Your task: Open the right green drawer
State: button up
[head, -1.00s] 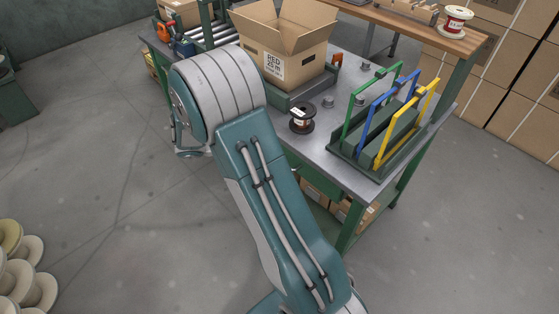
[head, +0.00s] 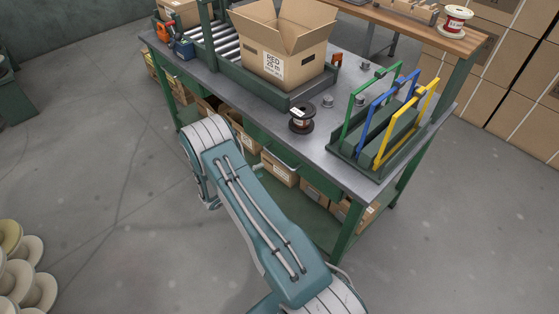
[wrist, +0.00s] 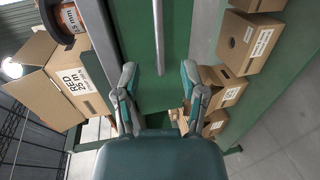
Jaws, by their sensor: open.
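The green drawer front (wrist: 140,35) under the tabletop fills the upper middle of the wrist view. Its long grey bar handle (wrist: 160,40) runs up and down in that picture. My gripper (wrist: 158,72) is open and empty. Its two fingers lie on either side of the handle's lower end in the picture; I cannot tell the remaining distance. In the head view the green drawer (head: 285,152) looks closed below the table's front edge, partly hidden by my arm. My gripper is mostly hidden behind my arm there.
On the grey workbench (head: 345,172) stand an open carton (head: 290,45), a copper spool (head: 302,117) and a rack with green, blue and yellow frames (head: 385,125). Several cartons (head: 280,170) sit on the shelf below. Pale spools (head: 30,270) lie at the floor's left. Floor before the bench is clear.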

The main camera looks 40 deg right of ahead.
aim_at(280, 161)
jog(key=x, duration=1)
jog(key=shift+d, duration=0.2)
jog(key=shift+s, duration=0.1)
grip_shut()
